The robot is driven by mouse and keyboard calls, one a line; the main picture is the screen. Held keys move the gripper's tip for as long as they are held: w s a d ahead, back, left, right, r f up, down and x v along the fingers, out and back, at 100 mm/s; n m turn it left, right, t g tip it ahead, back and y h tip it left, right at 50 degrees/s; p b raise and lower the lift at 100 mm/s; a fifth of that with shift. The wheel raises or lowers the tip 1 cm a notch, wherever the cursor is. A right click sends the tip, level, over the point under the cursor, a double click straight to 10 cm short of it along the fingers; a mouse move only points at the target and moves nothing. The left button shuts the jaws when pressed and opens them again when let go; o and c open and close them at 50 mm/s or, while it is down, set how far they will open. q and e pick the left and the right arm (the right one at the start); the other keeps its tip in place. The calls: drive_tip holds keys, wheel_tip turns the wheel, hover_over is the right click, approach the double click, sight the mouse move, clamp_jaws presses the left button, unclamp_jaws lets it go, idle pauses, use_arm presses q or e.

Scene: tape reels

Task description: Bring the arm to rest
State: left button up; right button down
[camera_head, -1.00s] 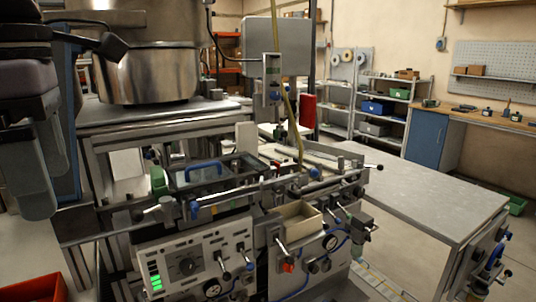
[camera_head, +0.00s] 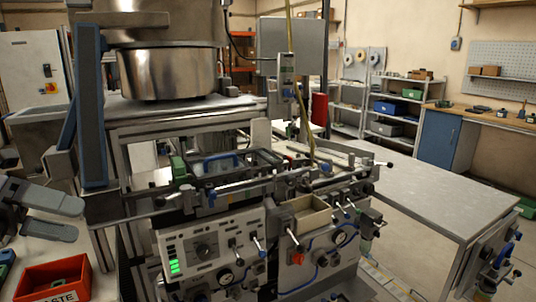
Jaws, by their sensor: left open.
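My left gripper (camera_head: 78,218) is at the left edge in the head view, its grey fingers pointing right. It is open, with a gap between the fingers and nothing in it. It is left of the machine (camera_head: 212,250) and appears apart from it. Most of the left arm is outside the picture. My right gripper is not in view.
A red bin (camera_head: 28,284) with a dark green thing inside stands below the gripper. A large metal bowl (camera_head: 168,73) stands on the machine's frame. A grey table (camera_head: 420,188) at the right is bare. Reels (camera_head: 376,57) hang at the back wall.

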use_arm(q)
drive_tip(key=s+a+f+n+t+y, duration=0.1)
drive_tip(key=a+f+n+t+y, duration=0.3)
drive_tip(key=f+n, duration=0.75)
drive_tip(key=s+a+f+n+t+y, duration=0.1)
drive_tip(key=s+f+n+t, duration=0.1)
drive_tip(key=f+n+t, duration=0.7)
drive_tip(key=s+d+f+n+g+y, duration=0.2)
drive_tip(key=s+d+f+n+g, duration=0.1)
drive_tip(key=s+d+f+n, duration=0.2)
drive_tip(key=s+d+f+n+g+y, duration=0.2)
drive_tip(key=s+d+f+n+g, duration=0.2)
drive_tip(key=d+f+n, duration=0.6)
drive_tip(key=s+d+f, duration=0.2)
drive_tip(key=d+f, duration=0.1)
drive_tip(key=f, duration=0.3)
drive_tip(key=shift+s+d+f+g, duration=0.15)
drive_tip(key=shift+s+f+g, duration=0.1)
drive_tip(key=shift+f+g, duration=0.1)
